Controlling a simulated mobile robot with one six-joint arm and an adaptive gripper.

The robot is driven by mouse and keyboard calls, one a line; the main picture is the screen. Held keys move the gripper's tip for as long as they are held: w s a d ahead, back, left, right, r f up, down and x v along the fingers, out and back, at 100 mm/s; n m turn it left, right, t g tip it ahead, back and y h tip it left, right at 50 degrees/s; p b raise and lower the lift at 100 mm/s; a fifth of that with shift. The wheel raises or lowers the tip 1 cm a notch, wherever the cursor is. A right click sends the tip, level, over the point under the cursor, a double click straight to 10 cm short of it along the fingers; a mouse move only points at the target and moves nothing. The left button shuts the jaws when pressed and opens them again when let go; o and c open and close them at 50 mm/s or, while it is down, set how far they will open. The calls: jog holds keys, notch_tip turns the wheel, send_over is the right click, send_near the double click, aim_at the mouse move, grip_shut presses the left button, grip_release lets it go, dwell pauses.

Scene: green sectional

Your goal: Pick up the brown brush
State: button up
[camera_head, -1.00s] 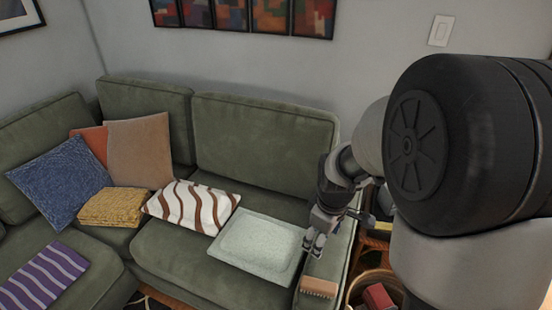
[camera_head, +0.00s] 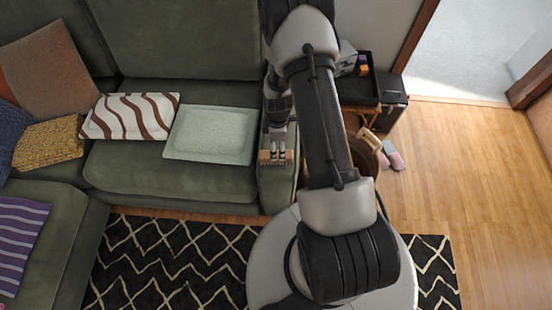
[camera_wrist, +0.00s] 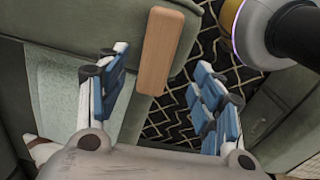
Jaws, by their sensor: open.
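The brown brush (camera_head: 265,158) lies on the front of the sofa's right armrest (camera_head: 274,186). In the wrist view the brush (camera_wrist: 159,52) is a long tan-brown block, with its bristles not visible from above. My gripper (camera_head: 277,151) is over the armrest at the brush, and its fingers hide part of it in the head view. In the wrist view my gripper (camera_wrist: 164,72) is open, with blue-padded fingers on either side of the brush's line. Nothing is held. The gap in height between fingertips and brush is hard to tell.
A pale green cushion (camera_head: 211,134) lies on the seat left of the armrest, beside a striped pillow (camera_head: 128,116). A basket (camera_head: 362,153) and a dark side table (camera_head: 358,92) stand right of the armrest. Wooden floor (camera_head: 450,180) is open at the right.

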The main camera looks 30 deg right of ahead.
jog(key=f+b, duration=0.1)
jog(key=f, duration=0.3)
jog(key=f+b, duration=0.2)
jog(key=f, duration=0.2)
jog(key=shift+w+a+f, duration=0.1)
jog(key=shift+w+f, duration=0.1)
jog(key=shift+c, duration=0.3)
jog(key=c, duration=1.2)
jog(key=shift+o, duration=0.2)
jog(key=shift+r, duration=0.15)
notch_tip(320, 180, up, 20)
jog(key=p, duration=0.6)
